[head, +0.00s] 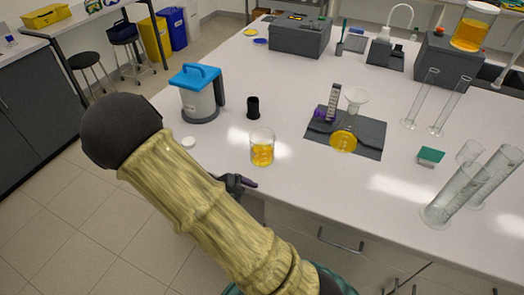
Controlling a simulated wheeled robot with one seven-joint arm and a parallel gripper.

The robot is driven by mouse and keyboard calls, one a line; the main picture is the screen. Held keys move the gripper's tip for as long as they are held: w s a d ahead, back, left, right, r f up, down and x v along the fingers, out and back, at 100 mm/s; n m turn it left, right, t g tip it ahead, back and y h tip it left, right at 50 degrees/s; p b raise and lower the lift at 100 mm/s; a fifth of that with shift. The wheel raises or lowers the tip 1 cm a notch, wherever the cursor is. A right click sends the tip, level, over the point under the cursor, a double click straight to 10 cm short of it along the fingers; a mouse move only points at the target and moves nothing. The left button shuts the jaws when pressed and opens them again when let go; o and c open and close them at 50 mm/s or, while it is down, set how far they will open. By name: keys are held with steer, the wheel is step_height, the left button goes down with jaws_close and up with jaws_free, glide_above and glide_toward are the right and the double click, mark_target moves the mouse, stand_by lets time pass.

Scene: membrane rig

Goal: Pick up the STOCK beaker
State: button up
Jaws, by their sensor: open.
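A small glass beaker (262,150) with orange-yellow liquid stands upright near the front edge of the white bench. A larger beaker (473,27) of orange liquid stands on a dark grey box at the back right. I cannot read a STOCK label on either. My gripper (240,182) is at the bench's front edge, just below and left of the small beaker, apart from it and holding nothing that I can see. It is open. My arm hides part of it.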

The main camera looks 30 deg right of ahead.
steer(key=w+n+t+h, duration=0.3)
steer(key=w+n+h, duration=0.3)
steer(key=n+t+h+b, duration=0.1)
steer(key=n+t+h, duration=0.1)
steer(key=n+t, duration=0.25)
glide_toward(254, 156)
steer(key=a, duration=0.2)
steer(key=shift+s+f, duration=0.1)
steer(key=shift+s, duration=0.15)
steer(key=p+x, duration=0.2)
steer(key=x, duration=0.9)
steer(key=shift+d+r, duration=0.2)
steer(key=shift+d, duration=0.1)
steer(key=shift+w+d+f, duration=0.1)
steer(key=shift+w+d, duration=0.05)
steer(key=shift+d, duration=0.1)
steer(key=shift+p+x, duration=1)
steer(key=shift+x, duration=1.65)
steer(key=shift+w, duration=0.1)
steer(key=shift+c, duration=0.3)
